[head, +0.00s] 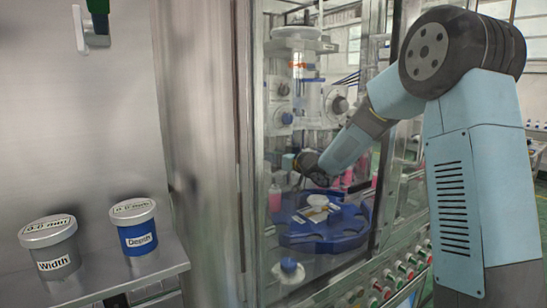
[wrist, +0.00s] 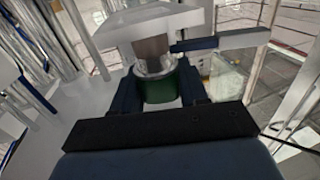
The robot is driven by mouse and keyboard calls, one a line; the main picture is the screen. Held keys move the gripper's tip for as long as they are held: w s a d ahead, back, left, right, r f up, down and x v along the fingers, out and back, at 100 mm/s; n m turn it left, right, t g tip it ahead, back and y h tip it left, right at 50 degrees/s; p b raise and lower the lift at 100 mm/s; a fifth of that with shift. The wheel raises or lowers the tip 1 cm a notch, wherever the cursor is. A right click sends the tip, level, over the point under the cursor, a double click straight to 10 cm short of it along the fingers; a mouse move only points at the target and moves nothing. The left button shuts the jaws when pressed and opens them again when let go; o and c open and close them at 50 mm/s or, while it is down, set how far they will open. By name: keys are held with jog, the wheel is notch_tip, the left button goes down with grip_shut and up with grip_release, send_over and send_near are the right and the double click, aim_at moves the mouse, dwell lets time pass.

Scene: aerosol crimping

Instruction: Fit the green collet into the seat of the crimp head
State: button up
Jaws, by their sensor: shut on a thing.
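In the wrist view the green collet (wrist: 161,90), with a silvery top, is between the two dark fingers of my gripper (wrist: 160,88), which is shut on it. A pale block with a grey-brown tapered underside, seemingly the crimp head (wrist: 153,47), is right beyond the collet's top. I cannot tell whether they touch or how far the collet is inside the seat. In the head view my arm reaches into the machine, and my gripper (head: 290,162) is small there, below the upright column (head: 298,90). The collet cannot be made out in that view.
A blue rotary table (head: 320,238) lies below my gripper inside the machine. The metal door frame (head: 252,190) and glass stand close to my arm. Width (head: 50,250) and Depth (head: 135,228) pots stand on a shelf at left. Coloured buttons (head: 405,268) line the machine's front.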

jog(key=shift+f, duration=0.5)
jog(key=o, duration=1.2)
jog(key=shift+f, duration=0.1)
jog(key=shift+d, duration=0.1)
jog(key=v, duration=1.2)
